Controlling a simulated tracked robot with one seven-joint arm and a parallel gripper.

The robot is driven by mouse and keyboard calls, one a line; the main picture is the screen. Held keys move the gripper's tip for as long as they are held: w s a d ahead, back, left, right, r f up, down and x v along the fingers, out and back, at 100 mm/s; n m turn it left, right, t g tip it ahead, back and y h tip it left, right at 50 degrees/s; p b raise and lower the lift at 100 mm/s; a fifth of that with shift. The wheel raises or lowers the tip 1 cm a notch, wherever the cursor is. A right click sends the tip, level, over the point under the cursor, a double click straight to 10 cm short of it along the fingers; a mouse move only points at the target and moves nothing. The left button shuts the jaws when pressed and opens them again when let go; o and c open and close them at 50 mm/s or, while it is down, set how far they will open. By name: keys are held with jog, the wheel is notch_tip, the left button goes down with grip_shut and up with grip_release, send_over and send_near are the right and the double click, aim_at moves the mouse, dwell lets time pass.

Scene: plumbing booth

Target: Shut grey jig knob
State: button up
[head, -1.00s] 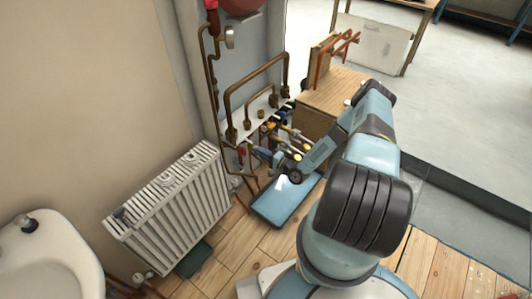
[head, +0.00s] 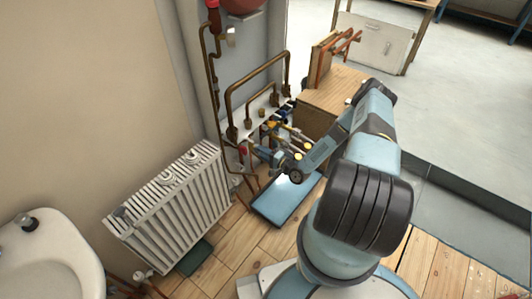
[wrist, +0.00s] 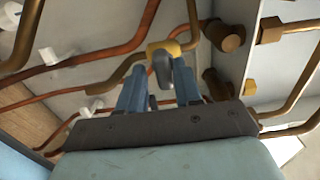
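The grey jig knob (wrist: 163,70) shows in the wrist view as a small dark grey lever below a yellow-brass valve body (wrist: 166,46) on a copper pipe. My gripper (wrist: 160,72) has its two blue-grey fingers apart, one on each side of the knob. The knob lies at or between the fingertips; I cannot tell whether either finger touches it. In the head view my gripper (head: 262,153) reaches the lower pipework by the grey wall panel. There the knob is too small and hidden to make out.
Copper pipes (head: 240,92) and several coloured valves crowd the space around my gripper. A wooden box (head: 330,92) stands right of them, a blue tray (head: 285,198) lies on the floor below, and a white radiator (head: 172,208) is at the left.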

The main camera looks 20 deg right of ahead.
jog(key=v, duration=1.3)
jog(key=shift+s+d, duration=0.3)
jog(key=shift+d, duration=0.1)
